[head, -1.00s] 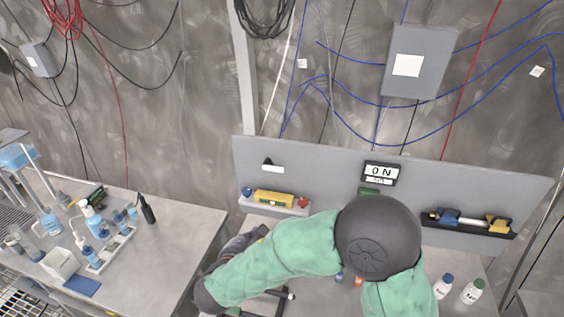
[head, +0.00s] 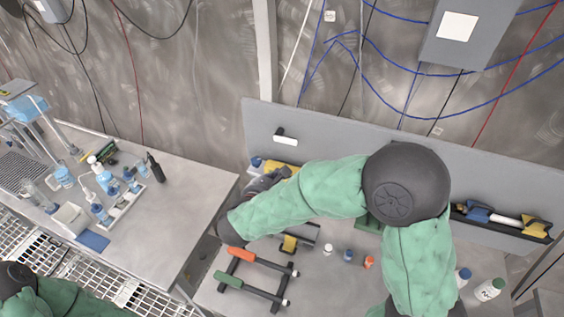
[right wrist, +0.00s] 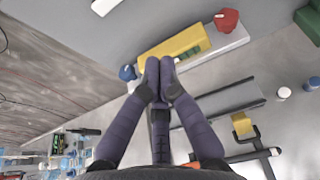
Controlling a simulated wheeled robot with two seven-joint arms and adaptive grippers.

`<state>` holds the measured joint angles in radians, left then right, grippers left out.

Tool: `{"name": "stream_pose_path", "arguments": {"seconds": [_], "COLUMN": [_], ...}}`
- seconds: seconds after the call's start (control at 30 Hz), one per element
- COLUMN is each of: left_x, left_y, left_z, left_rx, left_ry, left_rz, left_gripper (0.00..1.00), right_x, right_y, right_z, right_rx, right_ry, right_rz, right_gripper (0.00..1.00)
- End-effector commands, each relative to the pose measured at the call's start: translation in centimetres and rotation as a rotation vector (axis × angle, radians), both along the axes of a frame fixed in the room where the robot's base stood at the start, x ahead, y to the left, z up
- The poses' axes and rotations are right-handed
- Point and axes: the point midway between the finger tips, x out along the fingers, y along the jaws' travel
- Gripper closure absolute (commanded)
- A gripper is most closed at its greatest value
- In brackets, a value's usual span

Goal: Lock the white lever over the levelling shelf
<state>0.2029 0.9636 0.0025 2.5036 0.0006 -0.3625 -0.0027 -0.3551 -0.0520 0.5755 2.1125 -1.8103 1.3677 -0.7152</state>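The white lever (head: 287,140) is a short white bar with a black piece at its upper left, on the grey back panel above the levelling shelf; its end also shows at the top left of the right wrist view (right wrist: 104,6). The white shelf (right wrist: 232,40) carries a yellow level (right wrist: 170,57), a blue knob (right wrist: 127,73) and a red knob (right wrist: 227,21). My right gripper (right wrist: 160,65) has its fingertips together before the level's blue-knob end, with nothing visible between them. Contact with the level cannot be told. In the head view my right arm hides part of the shelf. My left gripper is out of view.
Small bottles (head: 348,256) and white bottles (head: 489,289) stand to the right. A side table (head: 190,190) with labware is at left.

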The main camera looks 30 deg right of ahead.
Motion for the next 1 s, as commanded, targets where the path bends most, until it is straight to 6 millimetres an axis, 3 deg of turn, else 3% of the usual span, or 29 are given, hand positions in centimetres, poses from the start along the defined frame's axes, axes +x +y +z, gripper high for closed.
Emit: {"name": "stream_pose_path", "arguments": {"seconds": [0.57,0.6,0.7,1.0], "left_x": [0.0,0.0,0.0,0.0], "left_y": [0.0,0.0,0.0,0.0], "left_z": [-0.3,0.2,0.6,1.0], "left_rx": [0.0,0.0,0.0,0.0], "left_ry": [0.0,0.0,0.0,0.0], "left_rz": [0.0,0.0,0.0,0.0], "left_gripper": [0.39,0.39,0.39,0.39], "right_x": [5.9,5.8,5.8,5.8], "right_y": [-7.2,-6.9,-6.8,-6.8], "right_z": [-3.3,-2.0,-0.6,0.9], "right_rx": [-0.001,0.0,0.0,0.0], "right_ry": [0.003,-0.003,-0.003,0.0], "right_rz": [-0.004,-0.001,0.0,0.001], "right_gripper": [1.0,1.0,1.0,1.0]}}
